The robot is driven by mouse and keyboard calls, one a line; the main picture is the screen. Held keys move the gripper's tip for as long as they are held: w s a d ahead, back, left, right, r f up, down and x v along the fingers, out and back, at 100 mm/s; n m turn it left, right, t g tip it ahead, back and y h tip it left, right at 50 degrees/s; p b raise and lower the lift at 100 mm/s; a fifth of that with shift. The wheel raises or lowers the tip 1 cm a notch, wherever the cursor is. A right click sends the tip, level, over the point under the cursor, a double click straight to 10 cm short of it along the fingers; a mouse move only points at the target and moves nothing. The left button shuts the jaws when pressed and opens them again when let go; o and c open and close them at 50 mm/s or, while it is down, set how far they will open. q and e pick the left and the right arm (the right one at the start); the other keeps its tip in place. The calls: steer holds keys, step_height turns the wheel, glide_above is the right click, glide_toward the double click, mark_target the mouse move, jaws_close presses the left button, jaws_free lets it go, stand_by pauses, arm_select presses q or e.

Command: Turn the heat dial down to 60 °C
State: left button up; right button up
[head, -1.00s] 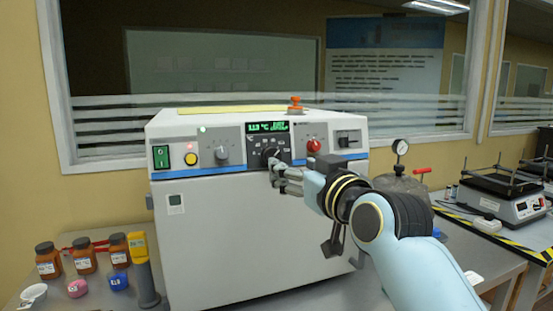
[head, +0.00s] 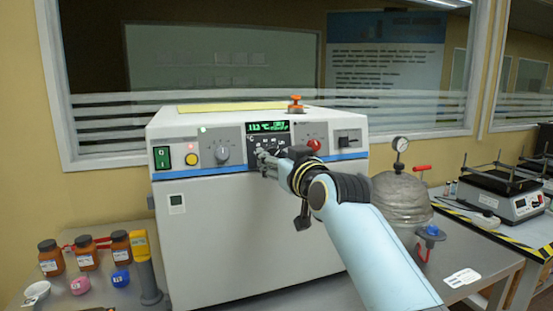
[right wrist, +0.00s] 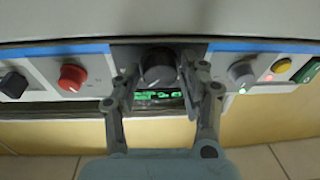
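The heat dial, a black knob with a pale pointer line, sits below the green display (head: 268,126) on the front panel of the white oven-like box (head: 245,225). The display appears to read 113 °C. In the right wrist view the dial (right wrist: 157,68) lies between the fingers of my right gripper (right wrist: 158,75). The fingers are spread on either side of it, with what look like narrow gaps; contact is not clear. In the head view my right gripper (head: 263,159) covers most of the dial. My left gripper is not in view.
Beside the dial are a grey knob (head: 222,151) and a red knob (head: 314,146). A green switch (head: 162,157) and yellow button (head: 192,158) are further left. Brown bottles (head: 86,253) stand at left; a gauge-topped vessel (head: 402,195) stands at right.

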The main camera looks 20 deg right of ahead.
steer(key=c, duration=0.7)
steer(key=shift+n, duration=0.3)
steer(key=shift+d+r+n+g+y+b, duration=0.1)
steer(key=shift+n+g+y+b, duration=0.4)
steer(key=shift+n, duration=1.55)
steer(key=shift+a+n+g+y+b, duration=0.2)
steer(key=shift+n+b, duration=0.55)
steer(key=shift+n, duration=1.35)
steer(key=shift+d+r+n+g+y+b, duration=0.1)
steer(key=shift+d+n+g+y+b, duration=0.4)
steer(key=shift+n, duration=1.55)
steer(key=shift+a+n, duration=0.3)
